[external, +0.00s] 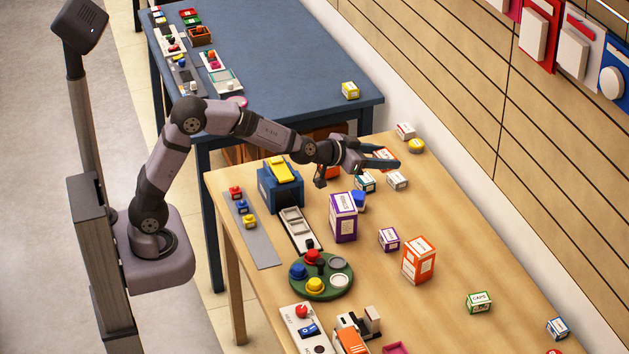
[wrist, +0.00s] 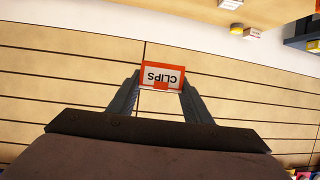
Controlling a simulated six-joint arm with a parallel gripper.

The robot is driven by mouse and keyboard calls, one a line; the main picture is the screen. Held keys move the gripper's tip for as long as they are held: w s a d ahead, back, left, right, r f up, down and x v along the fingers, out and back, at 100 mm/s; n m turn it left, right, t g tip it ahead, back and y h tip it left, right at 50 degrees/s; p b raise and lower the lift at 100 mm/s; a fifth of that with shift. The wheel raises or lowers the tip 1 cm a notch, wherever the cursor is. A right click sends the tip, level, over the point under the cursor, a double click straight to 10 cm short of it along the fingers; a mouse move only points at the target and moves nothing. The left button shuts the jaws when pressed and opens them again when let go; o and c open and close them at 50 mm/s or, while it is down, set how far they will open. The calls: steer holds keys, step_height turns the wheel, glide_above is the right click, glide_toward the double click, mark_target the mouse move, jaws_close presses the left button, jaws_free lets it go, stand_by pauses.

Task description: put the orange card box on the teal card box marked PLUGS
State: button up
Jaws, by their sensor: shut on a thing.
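My gripper (external: 378,159) is shut on a small orange card box (external: 386,153), held above the far part of the wooden table. In the wrist view the orange box (wrist: 162,76) sits between the two fingertips (wrist: 160,92), its white label reading CLIPS upside down. A small white-and-teal card box (external: 365,183) stands on the table just below my gripper in the external view. Its top is partly covered by the gripper and its marking is too small to read. The held box is apart from it.
A pale box (external: 398,181) stands right beside the teal one. A blue cylinder (external: 359,200) and a tall purple box (external: 343,217) stand nearer. A larger orange box (external: 418,260) stands farther right. A yellow cylinder (external: 416,146) and a white-and-red box (external: 405,131) are behind.

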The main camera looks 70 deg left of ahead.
steer(key=shift+d+f, duration=0.2)
steer(key=shift+d, duration=0.2)
steer(key=s+d+f+n+g+y+b, duration=0.15)
steer(key=s+d+f+n+y, duration=0.35)
steer(key=d+f, duration=0.55)
steer(key=m+h, duration=0.1)
steer(key=m, duration=0.1)
glide_above(378, 273)
step_height(378, 273, down, 4)
steer(key=shift+t, duration=0.35)
steer(key=shift+f+p, duration=0.35)
steer(key=shift+f, duration=4.7)
steer(key=shift+f, duration=0.1)
steer(key=shift+f, duration=0.15)
steer(key=o, duration=1.1)
